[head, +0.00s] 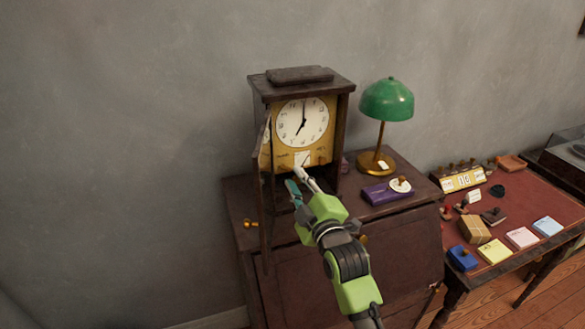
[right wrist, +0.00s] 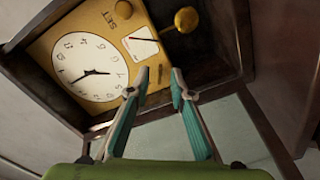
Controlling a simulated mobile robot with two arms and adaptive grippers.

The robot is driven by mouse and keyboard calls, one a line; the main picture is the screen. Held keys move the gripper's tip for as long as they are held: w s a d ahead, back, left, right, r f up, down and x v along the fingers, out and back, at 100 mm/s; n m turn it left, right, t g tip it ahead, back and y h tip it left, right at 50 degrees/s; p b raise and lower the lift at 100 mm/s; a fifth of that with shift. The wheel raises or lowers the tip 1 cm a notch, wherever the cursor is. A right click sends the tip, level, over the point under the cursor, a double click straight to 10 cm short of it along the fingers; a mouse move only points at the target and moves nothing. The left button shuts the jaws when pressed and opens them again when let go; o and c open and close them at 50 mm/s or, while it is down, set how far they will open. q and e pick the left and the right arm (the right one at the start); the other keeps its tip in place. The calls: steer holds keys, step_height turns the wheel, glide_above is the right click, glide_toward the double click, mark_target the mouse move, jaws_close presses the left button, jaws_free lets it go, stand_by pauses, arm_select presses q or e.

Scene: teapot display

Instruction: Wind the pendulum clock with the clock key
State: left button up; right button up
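In the right wrist view, the dial (right wrist: 90,67) appears tilted, with a "SET" mark, a small white card (right wrist: 141,44) and a round brass bob (right wrist: 187,19) on the clock's front. My right gripper (head: 301,176) is in front of the clock's lower opening. Its two teal fingers (right wrist: 158,82) are apart, with nothing visible between them. I cannot make out the clock key. My left gripper is not in view.
A green lamp (head: 387,102) and a purple box (head: 388,192) stand right of the clock on the cabinet (head: 405,222). A red-topped desk (head: 540,203) farther right holds a calendar (head: 462,180), notepads and stamps. The wall is close behind; the open door bounds the left side.

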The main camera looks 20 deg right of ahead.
mark_target(285, 167)
steer(key=w, duration=0.3)
steer(key=shift+w, duration=0.2)
jaws_close()
steer(key=shift+m+p, duration=0.3)
steer(key=shift+p, duration=0.05)
